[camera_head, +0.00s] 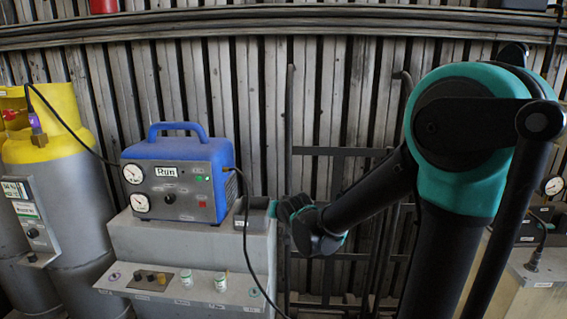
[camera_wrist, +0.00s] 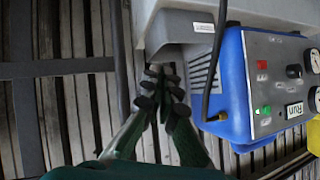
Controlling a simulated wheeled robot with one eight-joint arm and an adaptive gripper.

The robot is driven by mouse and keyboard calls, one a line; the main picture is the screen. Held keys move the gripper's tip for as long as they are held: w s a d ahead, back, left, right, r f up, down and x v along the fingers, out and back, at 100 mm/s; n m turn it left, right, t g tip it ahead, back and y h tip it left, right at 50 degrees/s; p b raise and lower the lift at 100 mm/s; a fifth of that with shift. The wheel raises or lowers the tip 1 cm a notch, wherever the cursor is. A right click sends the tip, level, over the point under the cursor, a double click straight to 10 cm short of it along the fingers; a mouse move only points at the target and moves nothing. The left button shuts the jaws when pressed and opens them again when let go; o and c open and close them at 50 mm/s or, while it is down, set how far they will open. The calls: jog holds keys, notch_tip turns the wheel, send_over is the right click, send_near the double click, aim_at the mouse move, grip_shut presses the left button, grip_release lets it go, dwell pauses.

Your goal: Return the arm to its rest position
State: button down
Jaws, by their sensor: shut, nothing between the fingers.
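My arm reaches in from the right in the head view, with its teal and black joint raised and its forearm angled down to the left. My gripper (camera_head: 274,207) is at the right end of the grey cabinet (camera_head: 170,246), close beside a small dark box on its top. In the wrist view my gripper (camera_wrist: 161,78) is shut and empty, its dark fingertips close together near a grey housing edge. I cannot tell whether the tips touch it. The blue unit (camera_head: 178,175) labelled Run stands on the cabinet, left of my gripper; it also shows in the wrist view (camera_wrist: 235,90).
A black cable (camera_head: 247,240) hangs down the cabinet front near my gripper. A dark metal frame (camera_head: 335,152) stands behind my forearm against the slatted wall. A yellow-topped grey cylinder (camera_head: 75,190) is at left. Another grey cabinet (camera_head: 537,270) is at right.

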jog(key=s+d+f+g+h, duration=0.1)
jog(key=s+d+f+g, duration=0.15)
jog(key=s+d, duration=0.35)
jog(key=s+d+f+g+h, duration=0.15)
jog(key=s+d+f, duration=0.25)
jog(key=d, duration=0.5)
jog(key=s+d+f+g, duration=0.1)
jog(key=s+d+f, duration=0.2)
jog(key=s, duration=0.4)
jog(key=s+d+f+g, duration=0.1)
jog(key=s+d+f, duration=0.2)
jog(key=s, duration=0.4)
jog(key=shift+s+d+f+g+h, duration=0.3)
jog(key=shift+s+d+g+h, duration=0.15)
jog(key=shift+d, duration=0.25)
